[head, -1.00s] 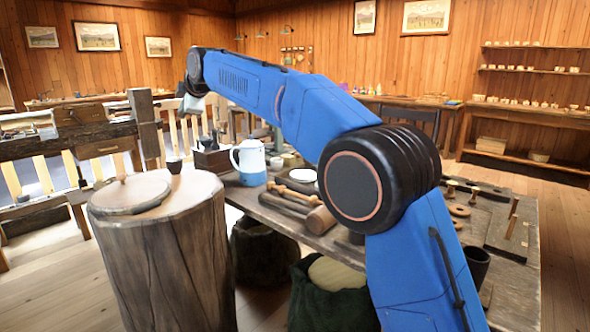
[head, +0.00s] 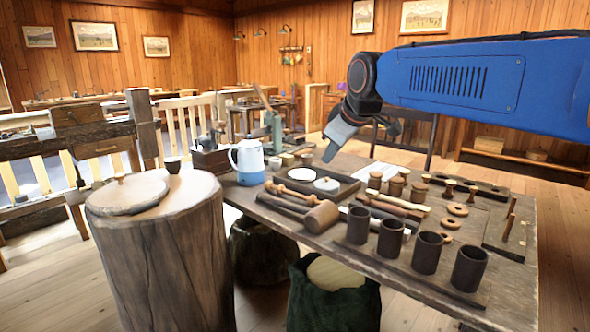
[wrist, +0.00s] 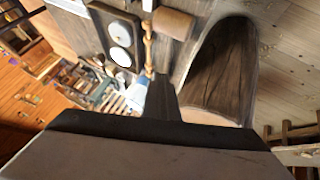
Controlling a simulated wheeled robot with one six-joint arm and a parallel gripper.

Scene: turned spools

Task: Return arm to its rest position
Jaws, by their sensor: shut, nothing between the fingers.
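My arm reaches in from the right edge in the head view, its blue link nearly level above the workbench (head: 517,290). My gripper (head: 333,150) hangs tilted downward at the arm's left end, above the far part of the bench, apart from everything on it. It is shut and holds nothing. In the wrist view the dark gripper (wrist: 163,100) juts up from its wide body at the bottom, and the bench and stump lie beyond it. The exact fingertips are hard to make out in the head view.
The bench carries a blue-and-white jug (head: 248,162), a mallet (head: 320,216), several dark cups (head: 425,252) and turned pieces. A dark green sack (head: 335,300) stands in front.

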